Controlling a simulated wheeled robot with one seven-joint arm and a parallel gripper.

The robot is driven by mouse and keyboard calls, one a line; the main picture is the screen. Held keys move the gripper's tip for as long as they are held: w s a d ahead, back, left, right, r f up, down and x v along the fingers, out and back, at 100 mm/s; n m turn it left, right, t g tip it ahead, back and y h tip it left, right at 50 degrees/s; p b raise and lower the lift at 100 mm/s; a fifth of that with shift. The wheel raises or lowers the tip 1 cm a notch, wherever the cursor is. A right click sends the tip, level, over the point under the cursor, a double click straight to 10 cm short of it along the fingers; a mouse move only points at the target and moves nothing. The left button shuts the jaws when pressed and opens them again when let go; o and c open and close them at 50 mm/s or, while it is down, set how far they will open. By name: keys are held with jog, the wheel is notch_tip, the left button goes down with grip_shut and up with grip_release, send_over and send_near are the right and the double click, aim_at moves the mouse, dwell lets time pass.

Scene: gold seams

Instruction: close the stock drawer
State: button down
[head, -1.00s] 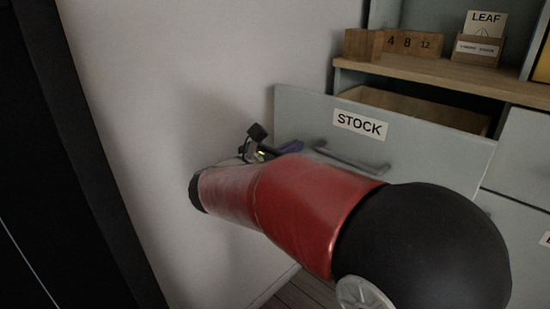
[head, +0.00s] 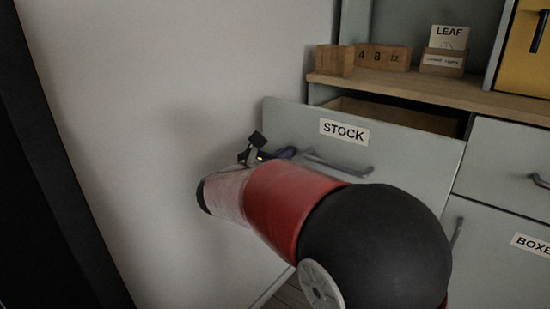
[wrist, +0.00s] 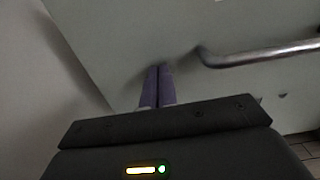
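The stock drawer (head: 405,160) is pulled out from the cabinet. Its grey front carries a STOCK label (head: 344,132), and its wooden inside shows behind the front. The bar handle (head: 338,164) runs across the front below the label; it also shows in the wrist view (wrist: 255,55). My gripper (head: 290,152) is at the left part of the drawer front, left of the handle. In the wrist view its two purple fingers (wrist: 158,85) lie together with nothing between them, tips at or very close to the grey front. I cannot tell whether they touch it.
A white wall (head: 130,120) stands close on the left. The wooden counter (head: 440,90) above the drawer holds number blocks (head: 385,57) and a LEAF card holder (head: 443,62). A BOXES-labelled front and another handled drawer (head: 510,165) are at right.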

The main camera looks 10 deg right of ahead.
jog(key=p+x, duration=0.2)
jog(key=x, duration=1.6)
jog(key=shift+w+d+f, duration=0.1)
jog(key=shift+w+d, duration=0.15)
jog(key=shift+d, duration=0.1)
jog(key=shift+w+d, duration=0.3)
jog(key=shift+r, duration=0.25)
